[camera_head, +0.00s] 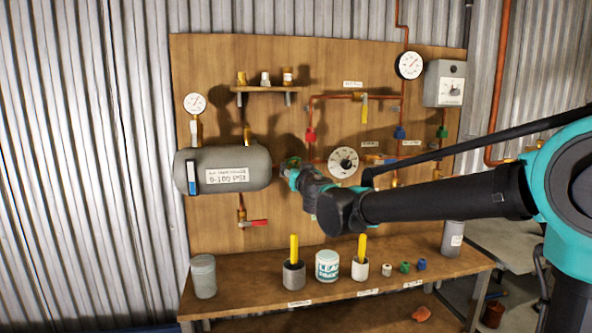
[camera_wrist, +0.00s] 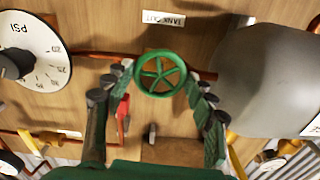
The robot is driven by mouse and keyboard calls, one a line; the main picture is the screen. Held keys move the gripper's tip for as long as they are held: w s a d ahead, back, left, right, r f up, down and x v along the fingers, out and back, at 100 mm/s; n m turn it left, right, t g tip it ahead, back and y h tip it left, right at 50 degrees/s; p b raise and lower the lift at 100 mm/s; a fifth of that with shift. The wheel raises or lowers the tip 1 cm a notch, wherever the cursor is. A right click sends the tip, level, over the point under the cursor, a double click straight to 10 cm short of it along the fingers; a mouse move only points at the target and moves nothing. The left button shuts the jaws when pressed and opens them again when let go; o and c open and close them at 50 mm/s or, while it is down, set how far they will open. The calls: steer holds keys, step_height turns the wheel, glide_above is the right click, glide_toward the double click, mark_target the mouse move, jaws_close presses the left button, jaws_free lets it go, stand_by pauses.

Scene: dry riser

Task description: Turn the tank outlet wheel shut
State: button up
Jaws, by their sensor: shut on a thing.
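The tank outlet wheel (camera_wrist: 161,73) is a small green spoked handwheel on the pipe beside the tank's end. In the wrist view my gripper (camera_wrist: 160,85) has one finger on each side of its rim and is shut on it. The label by it (camera_wrist: 164,18) reads like "TANK OUT", upside down. In the head view my gripper (camera_head: 291,172) is at the right end of the grey tank (camera_head: 225,152), and it mostly hides the wheel. The tank also fills the right of the wrist view (camera_wrist: 270,75).
A dial regulator (camera_head: 343,162) sits right of my gripper, with red and blue valves around it. A red-handled valve (camera_head: 253,222) hangs under the tank. The bench (camera_head: 250,302) below holds cups and cans. My arm comes in from the right.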

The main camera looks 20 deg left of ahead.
steer(key=shift+m, duration=5)
steer(key=o, duration=1.1)
steer(key=shift+o, duration=0.2)
steer(key=shift+s, duration=0.15)
steer(key=v, duration=1.1)
steer(key=shift+s+d, duration=0.3)
steer(key=shift+d, duration=0.05)
steer(key=shift+f, duration=0.1)
